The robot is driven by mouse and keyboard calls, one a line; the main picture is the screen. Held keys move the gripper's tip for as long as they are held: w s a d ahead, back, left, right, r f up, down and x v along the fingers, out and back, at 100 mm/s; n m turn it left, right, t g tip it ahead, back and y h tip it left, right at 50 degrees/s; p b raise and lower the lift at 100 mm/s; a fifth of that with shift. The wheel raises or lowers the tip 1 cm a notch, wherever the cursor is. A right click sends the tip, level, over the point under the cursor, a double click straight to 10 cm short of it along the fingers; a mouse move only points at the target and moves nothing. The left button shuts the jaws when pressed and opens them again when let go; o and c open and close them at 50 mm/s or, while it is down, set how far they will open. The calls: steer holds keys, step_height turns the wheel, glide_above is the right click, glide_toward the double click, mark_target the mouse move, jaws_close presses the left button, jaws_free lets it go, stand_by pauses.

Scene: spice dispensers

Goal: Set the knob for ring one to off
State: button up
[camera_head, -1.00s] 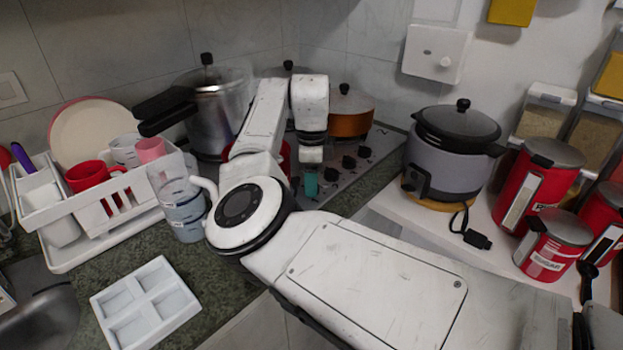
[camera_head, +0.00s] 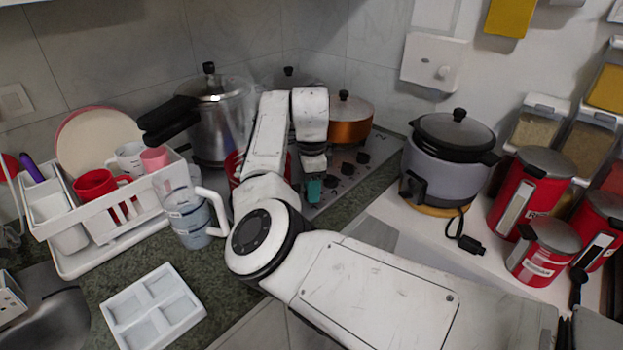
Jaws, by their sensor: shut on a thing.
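The stove (camera_head: 345,194) has a row of dark knobs along its right edge. Three show clear of my gripper: the far knob (camera_head: 363,158), the middle knob (camera_head: 348,169) and the near knob (camera_head: 332,181). My gripper (camera_head: 314,191), with teal fingers, points down at the near end of this row. It is shut on a stove knob that its fingers hide. I cannot read any knob marks, so I cannot tell which is ring one or how it is turned.
A pressure cooker (camera_head: 222,121) and an orange pot (camera_head: 350,121) stand on the stove behind my arm. A rice cooker (camera_head: 440,170) and red canisters (camera_head: 540,190) are at right.

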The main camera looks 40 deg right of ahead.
steer(key=shift+n+p, duration=1.3)
steer(key=shift+n, duration=0.1)
steer(key=o, duration=1.1)
steer(key=shift+c, duration=0.2)
step_height(320, 180, up, 11)
steer(key=shift+b, duration=0.45)
steer(key=shift+f, duration=0.2)
